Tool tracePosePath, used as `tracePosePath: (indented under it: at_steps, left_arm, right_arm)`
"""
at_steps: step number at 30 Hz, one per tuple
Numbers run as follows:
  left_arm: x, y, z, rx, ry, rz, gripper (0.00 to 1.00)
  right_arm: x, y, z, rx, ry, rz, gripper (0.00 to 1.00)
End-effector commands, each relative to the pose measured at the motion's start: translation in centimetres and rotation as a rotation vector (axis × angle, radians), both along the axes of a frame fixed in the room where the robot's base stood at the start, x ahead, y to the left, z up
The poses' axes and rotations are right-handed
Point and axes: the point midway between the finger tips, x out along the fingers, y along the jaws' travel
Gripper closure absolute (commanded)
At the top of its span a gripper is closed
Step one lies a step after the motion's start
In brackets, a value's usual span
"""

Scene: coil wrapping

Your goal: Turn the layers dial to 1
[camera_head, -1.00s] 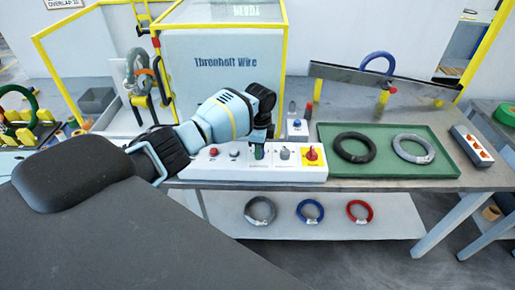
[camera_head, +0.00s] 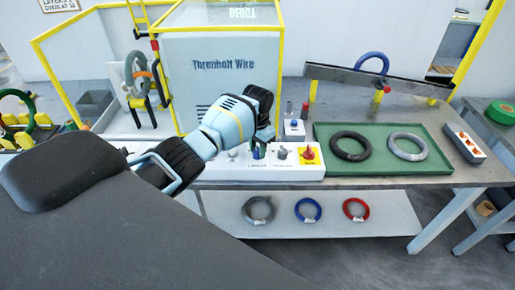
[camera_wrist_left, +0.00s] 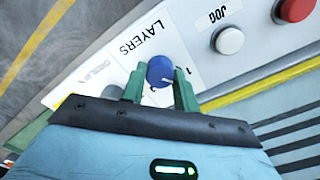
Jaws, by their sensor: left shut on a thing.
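The layers dial (camera_wrist_left: 160,70) is a round blue knob on the white panel, beside the printed word LAYERS. A "1" mark is printed close to it; I cannot tell exactly where the dial points. My left gripper (camera_wrist_left: 160,88) has its green fingers on either side of the knob and is shut on it. In the head view the left gripper (camera_head: 258,148) reaches down onto the control panel (camera_head: 222,171), and the dial is mostly hidden by it. My right gripper is not in view.
A grey knob (camera_head: 282,153) and a red knob on yellow (camera_head: 307,153) sit right of the dial. A white jog button (camera_wrist_left: 229,40) and a red button (camera_wrist_left: 296,8) are nearby. A green tray (camera_head: 380,174) with two coils lies to the right.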

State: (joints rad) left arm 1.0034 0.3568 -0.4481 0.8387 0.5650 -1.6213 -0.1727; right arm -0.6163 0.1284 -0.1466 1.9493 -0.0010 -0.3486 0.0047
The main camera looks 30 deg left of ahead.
Motion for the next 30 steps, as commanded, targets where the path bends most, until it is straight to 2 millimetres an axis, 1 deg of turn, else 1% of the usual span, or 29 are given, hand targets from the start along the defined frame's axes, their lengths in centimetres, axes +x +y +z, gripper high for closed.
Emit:
tracePosePath:
  at_steps: [6, 15, 21, 30]
  left_arm:
    - [0.06, -0.04, 0.16, -0.001, -0.002, 0.18, 0.93]
    - [0.1, 0.03, 0.22, -0.001, -0.004, 0.347, 0.93]
    - [0.12, 0.04, 0.25, 0.0, -0.005, 0.399, 0.93]
    - [0.14, 0.05, 0.28, 0.0, -0.006, 0.417, 0.93]
  right_arm:
    - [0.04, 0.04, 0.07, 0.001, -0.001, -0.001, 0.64]
    - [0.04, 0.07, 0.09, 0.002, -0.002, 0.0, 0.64]
    - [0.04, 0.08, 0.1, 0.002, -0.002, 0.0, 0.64]
    - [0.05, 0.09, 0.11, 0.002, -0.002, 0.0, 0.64]
